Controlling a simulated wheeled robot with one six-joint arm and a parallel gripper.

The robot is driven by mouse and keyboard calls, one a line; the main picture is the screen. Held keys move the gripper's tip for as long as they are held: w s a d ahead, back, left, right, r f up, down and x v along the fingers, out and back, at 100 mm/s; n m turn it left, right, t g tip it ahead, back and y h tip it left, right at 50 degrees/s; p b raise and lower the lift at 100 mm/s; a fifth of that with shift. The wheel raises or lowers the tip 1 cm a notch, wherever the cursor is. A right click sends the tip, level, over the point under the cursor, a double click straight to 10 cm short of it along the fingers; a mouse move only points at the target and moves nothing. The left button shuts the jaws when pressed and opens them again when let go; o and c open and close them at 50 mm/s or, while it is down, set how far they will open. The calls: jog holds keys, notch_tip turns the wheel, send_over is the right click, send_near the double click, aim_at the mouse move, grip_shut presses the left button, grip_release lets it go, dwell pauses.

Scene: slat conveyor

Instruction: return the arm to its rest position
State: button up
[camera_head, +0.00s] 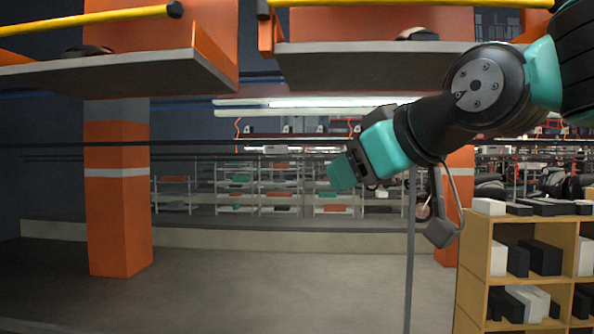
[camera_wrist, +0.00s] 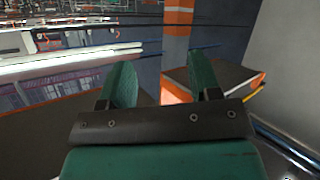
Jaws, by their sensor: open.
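My arm reaches in from the upper right of the head view, with teal and black links. My gripper (camera_head: 342,172) points left and down in open air, in front of the far shelving. In the wrist view my gripper (camera_wrist: 162,82) shows two teal fingers standing well apart, with nothing between them. The gripper is open and empty, and nothing touches it in either view.
Grey conveyor slats with orange sides hang above, one at upper left (camera_head: 120,72) and one at upper middle (camera_head: 370,65). An orange pillar (camera_head: 118,215) stands at left. A wooden shelf (camera_head: 470,265) with black and white boxes stands at lower right. The floor (camera_head: 280,290) is clear.

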jog(key=s+d+f+g+h, duration=0.1)
jog(key=s+f+g, duration=0.3)
jog(key=f, duration=0.5)
jog(key=s+d+f+m+g, duration=0.1)
jog(key=s+d+f+g, duration=0.2)
jog(key=s+f, duration=0.6)
jog(key=s+d+f+g+h+b, duration=0.1)
jog(key=s+f+g, duration=0.3)
jog(key=f, duration=0.5)
jog(key=s+d, duration=0.1)
jog(key=s, duration=0.1)
jog(key=shift+s+d+f+m+g+h, duration=0.3)
jog(key=shift+d+f+g, duration=0.05)
jog(key=shift+d+g, duration=0.05)
